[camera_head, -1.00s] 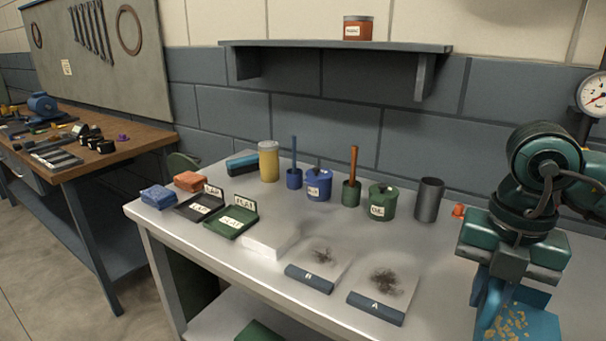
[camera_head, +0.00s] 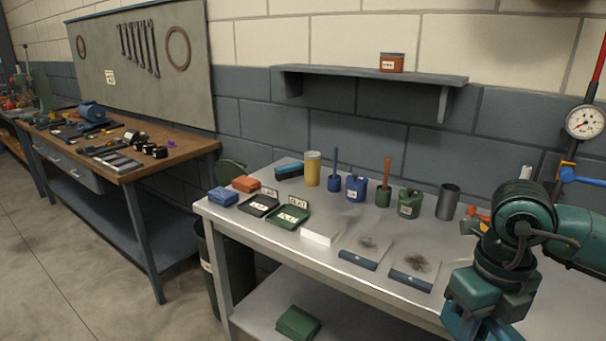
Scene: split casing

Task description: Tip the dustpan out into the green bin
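My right gripper (camera_head: 486,298) comes in from the right, at the lower right in front of the white-topped bench. It appears shut on the blue dustpan (camera_head: 460,322), whose visible part is at the bottom edge of the picture. The rest of the dustpan is cut off or hidden behind the gripper, so its contents do not show now. A dark green bin (camera_head: 228,285) stands on the floor at the left end of the bench, partly hidden by the bench leg. My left gripper is out of view.
The bench top (camera_head: 325,262) carries small tins, pots, brushes, a white block (camera_head: 321,231) and two sheets with dark dust (camera_head: 368,244). A folded green cloth (camera_head: 298,322) lies on the lower shelf. Floor (camera_head: 100,270) is clear left of the bin.

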